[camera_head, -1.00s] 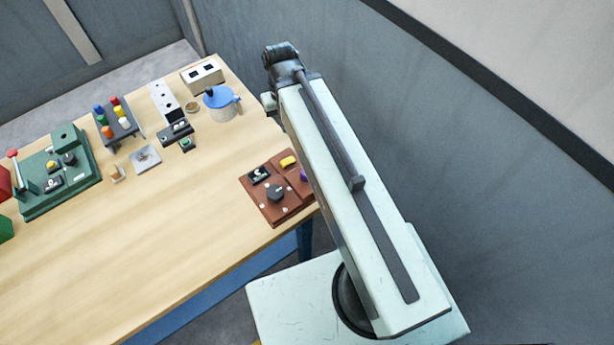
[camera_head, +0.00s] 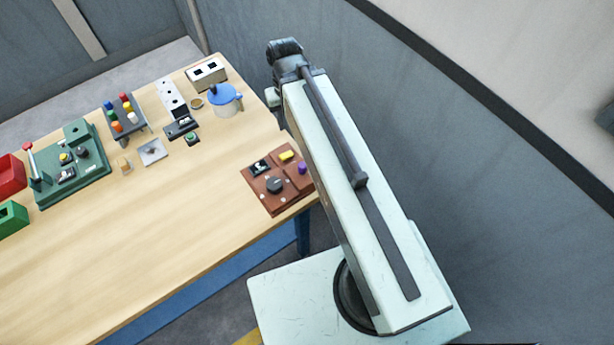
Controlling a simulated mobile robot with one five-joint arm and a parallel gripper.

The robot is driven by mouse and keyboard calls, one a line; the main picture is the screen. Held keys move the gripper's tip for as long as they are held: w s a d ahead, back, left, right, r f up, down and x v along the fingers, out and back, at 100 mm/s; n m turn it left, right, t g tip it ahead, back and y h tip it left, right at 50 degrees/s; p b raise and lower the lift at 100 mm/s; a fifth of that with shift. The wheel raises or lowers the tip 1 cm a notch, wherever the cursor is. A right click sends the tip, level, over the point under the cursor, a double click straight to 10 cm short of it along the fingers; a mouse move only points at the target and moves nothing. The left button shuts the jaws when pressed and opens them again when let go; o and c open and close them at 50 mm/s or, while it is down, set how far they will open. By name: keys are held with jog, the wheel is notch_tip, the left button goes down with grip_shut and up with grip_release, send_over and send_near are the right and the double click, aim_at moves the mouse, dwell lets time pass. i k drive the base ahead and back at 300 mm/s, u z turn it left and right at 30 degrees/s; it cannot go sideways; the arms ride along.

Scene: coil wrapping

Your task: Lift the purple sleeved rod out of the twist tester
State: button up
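A small purple piece (camera_head: 302,168) stands on the brown-red device (camera_head: 268,195) at the table's right edge. It looks like the purple sleeved rod in the twist tester, but it is too small to tell its shape or how it is seated. The device also carries a dark round knob (camera_head: 274,185), a yellow part (camera_head: 287,155) and a black-and-white part (camera_head: 260,167). My pale arm stands just right of the device, with its dark joint high beyond it. My gripper does not show; the arm hides that side.
A green machine (camera_head: 85,180) with a red-tipped lever, a red bin (camera_head: 10,175) and a green bin (camera_head: 12,220) are at the left. A rack of coloured pegs (camera_head: 127,120) and a blue-lidded pot (camera_head: 224,98) stand farther back. The front middle of the table is clear.

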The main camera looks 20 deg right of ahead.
aim_at(302, 173)
jog(key=k, duration=0.85)
jog(key=u, duration=0.75)
jog(key=i, duration=0.35)
jog(key=u, duration=1.45)
